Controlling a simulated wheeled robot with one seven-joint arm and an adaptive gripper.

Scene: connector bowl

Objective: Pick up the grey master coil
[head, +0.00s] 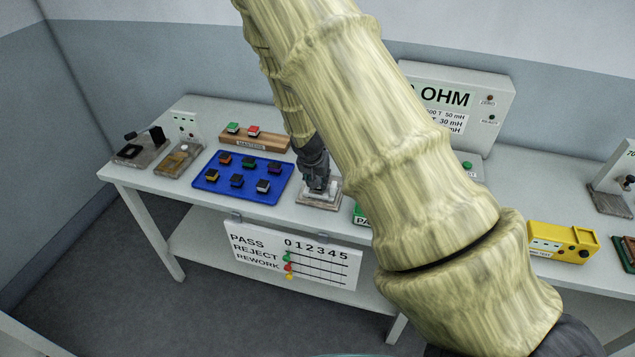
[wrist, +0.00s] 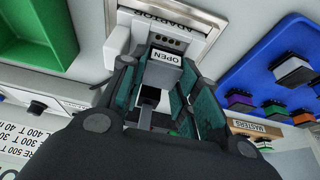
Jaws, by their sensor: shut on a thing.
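The grey master coil (wrist: 160,75) is a small grey block with a white label reading OPEN. It shows in the wrist view between the fingers of my gripper (wrist: 158,96), which is shut on it. The coil is at the white adaptor (wrist: 196,45), in front of its row of dark holes; I cannot tell whether it is seated there or just above. In the head view my gripper (head: 318,188) points down at the adaptor (head: 330,203), and I cannot make out the coil there.
The masters rack (head: 255,142) holds a green and a red block. A blue tray (head: 212,188) with several coloured connectors lies left of my gripper. A green bin (wrist: 35,35) shows in the wrist view. A yellow device (head: 563,241) and the OHM meter (head: 465,100) stand to the right.

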